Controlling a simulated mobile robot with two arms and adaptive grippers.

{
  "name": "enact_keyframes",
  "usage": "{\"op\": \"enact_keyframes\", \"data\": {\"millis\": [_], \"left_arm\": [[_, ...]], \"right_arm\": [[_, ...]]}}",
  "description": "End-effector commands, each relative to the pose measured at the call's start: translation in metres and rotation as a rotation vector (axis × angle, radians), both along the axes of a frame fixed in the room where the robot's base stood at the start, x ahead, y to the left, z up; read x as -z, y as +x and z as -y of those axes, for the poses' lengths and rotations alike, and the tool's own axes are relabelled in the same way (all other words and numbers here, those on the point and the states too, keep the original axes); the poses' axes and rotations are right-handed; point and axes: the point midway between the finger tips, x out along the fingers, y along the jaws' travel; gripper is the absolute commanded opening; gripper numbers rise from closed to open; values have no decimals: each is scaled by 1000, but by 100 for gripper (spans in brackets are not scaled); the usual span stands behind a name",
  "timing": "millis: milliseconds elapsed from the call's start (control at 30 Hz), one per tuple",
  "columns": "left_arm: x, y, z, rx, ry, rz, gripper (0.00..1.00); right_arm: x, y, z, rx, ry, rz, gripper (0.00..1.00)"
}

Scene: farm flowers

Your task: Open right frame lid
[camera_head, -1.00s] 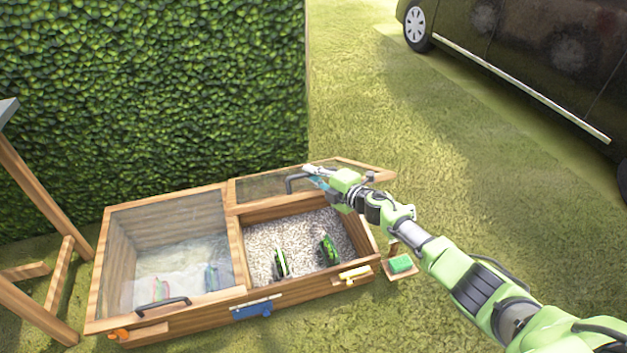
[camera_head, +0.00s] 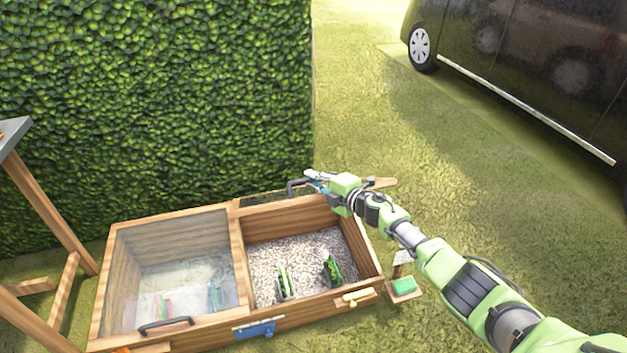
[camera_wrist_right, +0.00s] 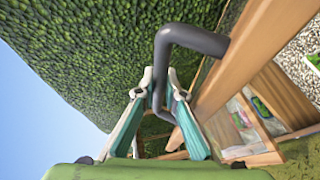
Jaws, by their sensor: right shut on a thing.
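The right frame lid (camera_head: 262,199) stands raised at the back of the right compartment (camera_head: 302,262); only a narrow strip of its pane shows, and my arm hides part of it. Its dark bent handle (camera_head: 297,184) is at its upper edge. My right gripper (camera_head: 318,179) is shut on this handle; the right wrist view shows the handle (camera_wrist_right: 190,38) between the teal fingers (camera_wrist_right: 160,90), next to the lid's wooden rail (camera_wrist_right: 245,65). The right compartment holds gravel and two green-marked items (camera_head: 285,283). My left gripper is out of view.
The left lid (camera_head: 175,245) is down, with a dark handle (camera_head: 166,325). A blue latch (camera_head: 255,329) and a yellow one (camera_head: 357,296) are on the front. A green block (camera_head: 404,285) sits at right.

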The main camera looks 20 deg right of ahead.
Motion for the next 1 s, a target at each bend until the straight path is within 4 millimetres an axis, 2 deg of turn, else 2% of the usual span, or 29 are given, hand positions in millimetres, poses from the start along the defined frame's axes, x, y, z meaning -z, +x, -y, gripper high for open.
{"op": "enact_keyframes", "data": {"millis": [167, 200, 233, 733, 1000], "left_arm": [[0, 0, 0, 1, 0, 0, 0], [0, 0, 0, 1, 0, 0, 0], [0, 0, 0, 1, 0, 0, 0], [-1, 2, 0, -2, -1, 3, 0], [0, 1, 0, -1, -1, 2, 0]], "right_arm": [[-1, 0, 0, -1, -2, 2, 0], [-1, 0, 0, -1, -2, 2, 20], [-1, 0, 0, 0, -1, 2, 28], [-1, -4, 4, 2, -4, 2, 28], [-6, -31, 15, -3, -5, -1, 28]]}}
